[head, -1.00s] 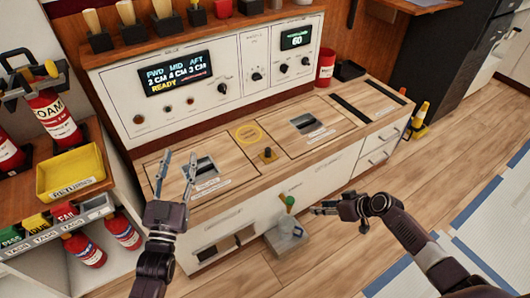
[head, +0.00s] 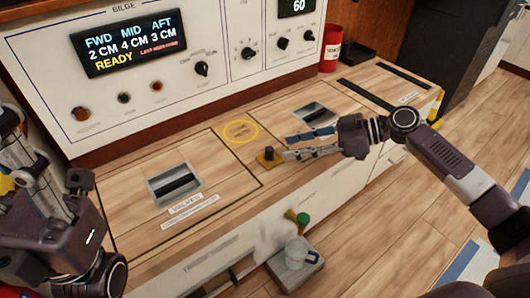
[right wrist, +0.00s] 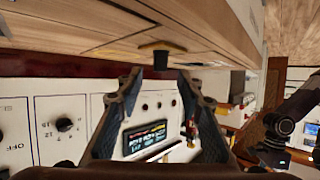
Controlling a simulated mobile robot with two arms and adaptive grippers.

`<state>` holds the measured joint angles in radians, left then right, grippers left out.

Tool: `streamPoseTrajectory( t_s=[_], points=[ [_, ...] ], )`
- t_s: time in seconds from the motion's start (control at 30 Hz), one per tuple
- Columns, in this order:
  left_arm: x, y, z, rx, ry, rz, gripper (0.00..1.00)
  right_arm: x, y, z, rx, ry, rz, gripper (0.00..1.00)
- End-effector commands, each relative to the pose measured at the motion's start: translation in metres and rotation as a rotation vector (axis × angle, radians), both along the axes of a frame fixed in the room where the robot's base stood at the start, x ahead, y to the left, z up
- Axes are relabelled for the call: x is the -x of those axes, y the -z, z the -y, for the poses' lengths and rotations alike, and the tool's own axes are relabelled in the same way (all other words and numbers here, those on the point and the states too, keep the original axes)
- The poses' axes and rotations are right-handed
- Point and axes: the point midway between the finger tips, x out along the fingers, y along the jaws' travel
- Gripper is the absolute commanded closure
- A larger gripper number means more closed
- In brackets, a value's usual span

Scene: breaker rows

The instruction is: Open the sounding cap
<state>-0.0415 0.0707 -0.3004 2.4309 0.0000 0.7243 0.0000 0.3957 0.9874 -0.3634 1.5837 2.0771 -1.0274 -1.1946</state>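The sounding cap appears to be the small dark knob (head: 268,153) on a brass plate in the wooden counter, beside a yellow ring label (head: 241,131). It looks seated on its plate. My right gripper (head: 288,146) is open, its two fingers apart, just right of the cap in the head view. In the right wrist view the cap (right wrist: 161,59) shows upside down, just beyond and between the fingertips (right wrist: 161,75), apparently not gripped. My left arm's dark wrist and gripper housing (head: 80,200) is at the left edge; its fingertips cannot be made out.
Hatches with recessed handles (head: 174,184) lie flush in the counter. The white control panel (head: 215,110) with a lit display (head: 128,42) rises behind. A red can (head: 331,48) stands at the back right. A grey box with a clear jug (head: 296,252) sits on the floor in front.

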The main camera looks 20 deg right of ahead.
Motion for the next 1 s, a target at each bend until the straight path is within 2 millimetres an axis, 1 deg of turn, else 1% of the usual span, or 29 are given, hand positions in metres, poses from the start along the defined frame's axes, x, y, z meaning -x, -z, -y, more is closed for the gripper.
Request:
streamPoseTrajectory(
  t_s=[0.4, 0.6, 0.83, 0.87, 1.0],
  points=[
    [0.006, -0.008, 0.002, -0.004, -0.004, 0.061, 0.60, -0.024, 0.024, -0.051, -0.002, 0.000, 0.001, 0.66],
    [0.007, -0.011, 0.002, -0.006, -0.004, 0.073, 0.60, -0.029, 0.028, -0.062, -0.001, 0.001, 0.000, 0.66],
    [0.007, -0.012, 0.002, -0.006, -0.005, 0.076, 0.60, -0.030, 0.028, -0.062, 0.000, 0.003, -0.001, 0.66],
    [0.007, -0.012, 0.002, -0.006, -0.005, 0.076, 0.60, -0.030, 0.028, -0.062, 0.000, 0.003, -0.001, 0.67],
    [0.008, -0.012, 0.002, -0.006, -0.004, 0.076, 0.60, -0.030, 0.028, -0.062, 0.000, 0.003, -0.001, 0.82]
  ],
)
